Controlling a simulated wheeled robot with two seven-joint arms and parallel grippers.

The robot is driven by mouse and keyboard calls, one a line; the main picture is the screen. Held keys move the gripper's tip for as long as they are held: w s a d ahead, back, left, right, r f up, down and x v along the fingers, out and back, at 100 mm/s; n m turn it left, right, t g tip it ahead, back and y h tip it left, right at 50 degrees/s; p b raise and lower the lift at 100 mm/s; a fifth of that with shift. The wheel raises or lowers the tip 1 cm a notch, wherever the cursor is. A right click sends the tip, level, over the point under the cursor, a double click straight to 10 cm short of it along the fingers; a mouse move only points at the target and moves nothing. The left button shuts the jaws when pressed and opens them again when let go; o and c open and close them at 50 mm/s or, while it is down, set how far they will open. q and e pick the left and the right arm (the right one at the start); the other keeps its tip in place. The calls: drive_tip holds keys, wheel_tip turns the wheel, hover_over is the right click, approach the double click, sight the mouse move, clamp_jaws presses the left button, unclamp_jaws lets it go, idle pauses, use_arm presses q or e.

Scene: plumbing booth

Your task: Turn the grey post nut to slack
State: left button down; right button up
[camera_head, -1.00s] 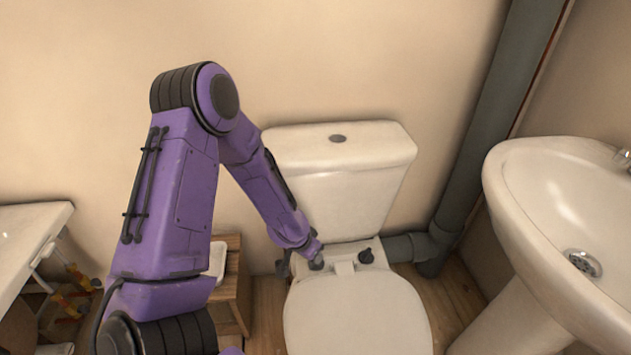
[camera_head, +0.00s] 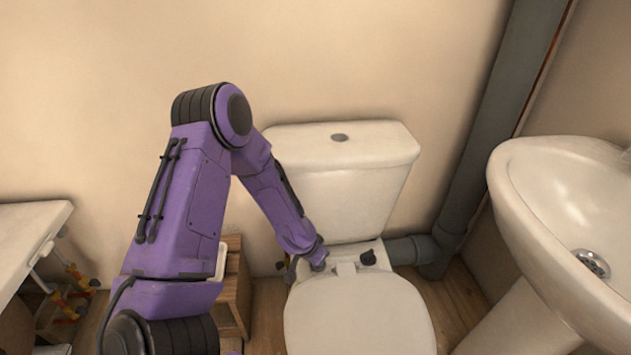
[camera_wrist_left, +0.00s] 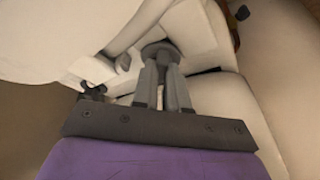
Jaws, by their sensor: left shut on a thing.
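The grey post nut (camera_wrist_left: 160,50) shows in the left wrist view as a round, dark grey piece at the tips of my left gripper (camera_wrist_left: 162,72). The two fingers are shut on it, one on each side, and cover part of it. In the head view my left gripper (camera_head: 318,266) reaches down to the left rear of the toilet seat, by the hinge. There the nut is mostly hidden by the gripper. My right gripper is in neither view.
The toilet lid (camera_head: 355,315) is down in front of the cistern (camera_head: 345,180). A dark knob (camera_head: 368,257) sits at the right hinge. A grey pipe (camera_head: 490,130) and a basin (camera_head: 570,210) stand right. A wooden stool (camera_head: 235,290) is close on the left.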

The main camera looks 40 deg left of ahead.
use_arm(q)
drive_tip(key=shift+s+d+r+n+y+p, duration=0.15)
drive_tip(key=shift+n+y+p, duration=0.25)
drive_tip(key=shift+n+p, duration=0.75)
drive_tip(key=n+p, duration=0.2)
drive_tip(key=n+g+y+p, duration=0.1)
drive_tip(key=n+p, duration=0.1)
drive_tip(key=p, duration=0.1)
drive_tip(key=n+g+y+p, duration=0.1)
drive_tip(key=n+p, duration=0.2)
drive_tip(key=shift+w+d, duration=0.25)
drive_tip(key=shift+d, duration=0.05)
drive_tip(key=n+p, duration=0.2)
drive_tip(key=shift+w+n+g+y, duration=0.15)
drive_tip(key=shift+n+g+y, duration=0.2)
drive_tip(key=shift+g+y, duration=0.05)
drive_tip(key=shift+n, duration=0.5)
drive_tip(key=shift+w+f+n+g, duration=0.1)
drive_tip(key=shift+f+n+g, duration=0.2)
drive_tip(key=shift+n+g, duration=0.35)
drive_tip(key=shift+w+n+g+b, duration=0.15)
drive_tip(key=shift+n+g+b, duration=0.5)
drive_tip(key=shift+n, duration=1.2)
drive_tip(key=shift+y, duration=0.3)
